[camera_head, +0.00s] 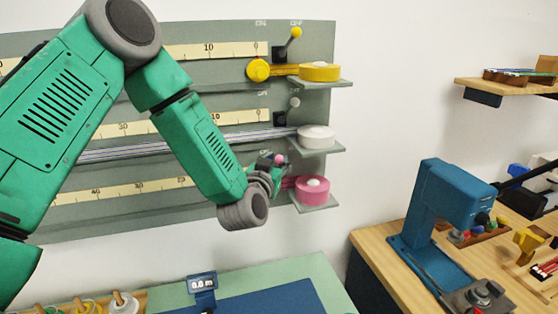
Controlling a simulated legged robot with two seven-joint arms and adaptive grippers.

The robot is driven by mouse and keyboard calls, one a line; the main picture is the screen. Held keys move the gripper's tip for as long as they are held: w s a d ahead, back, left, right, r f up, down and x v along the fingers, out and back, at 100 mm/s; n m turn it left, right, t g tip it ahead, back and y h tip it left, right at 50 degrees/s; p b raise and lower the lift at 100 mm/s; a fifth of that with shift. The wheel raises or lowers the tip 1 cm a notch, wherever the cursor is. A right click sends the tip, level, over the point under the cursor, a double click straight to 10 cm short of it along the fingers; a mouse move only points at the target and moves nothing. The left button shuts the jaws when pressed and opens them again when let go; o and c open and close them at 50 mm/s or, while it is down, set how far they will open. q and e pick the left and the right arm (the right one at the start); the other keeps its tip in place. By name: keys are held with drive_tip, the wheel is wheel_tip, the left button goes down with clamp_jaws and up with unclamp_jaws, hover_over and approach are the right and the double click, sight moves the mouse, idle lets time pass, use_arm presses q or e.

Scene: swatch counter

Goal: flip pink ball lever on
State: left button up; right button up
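The pink ball lever (281,159) is on the grey wall panel (315,90), in its lowest row beside the pink ribbon spool (313,188). Only its small pink ball shows; its stem and base are hidden by my gripper. My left gripper (273,168) is small and dark at the end of my green arm, right at the pink ball. Contact and finger opening cannot be made out. My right gripper is not in view.
A yellow spool (320,72) and a white spool (317,137) sit on small shelves that jut from the panel. Below are a green counter (310,280) and a small display reading 0.0 m (202,283). A blue press (450,200) stands on the wooden table at right.

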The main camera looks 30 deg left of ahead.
use_arm(q)
drive_tip(key=shift+s+a, duration=0.1)
drive_tip(key=shift+a, duration=0.35)
clamp_jaws()
drive_tip(key=shift+d, duration=0.5)
drive_tip(key=shift+d+f, duration=0.1)
drive_tip(key=shift+f, duration=0.05)
drive_tip(key=n+b, duration=0.1)
drive_tip(key=b, duration=0.1)
drive_tip(key=n+t+b, duration=0.1)
drive_tip(key=b, duration=0.2)
drive_tip(key=s+f+n+t+y+b, duration=0.1)
drive_tip(key=b, duration=0.1)
drive_tip(key=shift+a+n+b, duration=0.25)
drive_tip(key=shift+n+b, duration=0.15)
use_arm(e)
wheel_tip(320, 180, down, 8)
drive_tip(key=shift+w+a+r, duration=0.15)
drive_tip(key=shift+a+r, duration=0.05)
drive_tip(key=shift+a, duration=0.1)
